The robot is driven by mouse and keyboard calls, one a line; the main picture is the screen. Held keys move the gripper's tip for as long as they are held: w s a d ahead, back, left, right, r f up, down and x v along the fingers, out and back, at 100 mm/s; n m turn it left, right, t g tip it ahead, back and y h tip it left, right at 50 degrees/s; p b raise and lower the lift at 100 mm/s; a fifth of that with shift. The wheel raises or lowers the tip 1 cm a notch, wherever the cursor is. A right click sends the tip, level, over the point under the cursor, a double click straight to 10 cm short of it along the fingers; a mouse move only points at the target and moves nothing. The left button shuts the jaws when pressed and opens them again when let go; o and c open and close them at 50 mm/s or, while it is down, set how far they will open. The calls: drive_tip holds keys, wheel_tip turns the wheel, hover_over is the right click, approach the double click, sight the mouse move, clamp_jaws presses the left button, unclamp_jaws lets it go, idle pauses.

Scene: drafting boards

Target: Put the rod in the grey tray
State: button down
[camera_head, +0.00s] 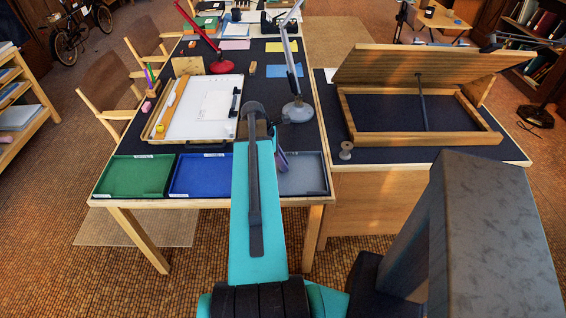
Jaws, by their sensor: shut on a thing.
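The grey tray (302,178) is at the front right corner of the long table, partly hidden by my teal arm. My gripper (281,150) is over the left part of this tray, mostly hidden behind the arm link. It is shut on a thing. A small slanted purple-blue piece, which looks like the rod (282,162), shows beside the arm there. Its ends and its contact with the jaws are hidden, and I cannot tell whether it touches the tray.
A blue tray (200,176) and a green tray (135,177) stand left of the grey one. Behind are a drawing board (175,130), a white lamp (298,108) and a red lamp (221,66). A propped wooden desk box (425,135) and spool (346,150) are at right.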

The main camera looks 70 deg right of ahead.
drive_tip(key=shift+f, duration=0.1)
drive_tip(key=c, duration=1.7)
unclamp_jaws()
drive_tip(key=shift+r, duration=0.2)
drive_tip(key=shift+b+v, duration=0.95)
drive_tip(key=shift+v, duration=5)
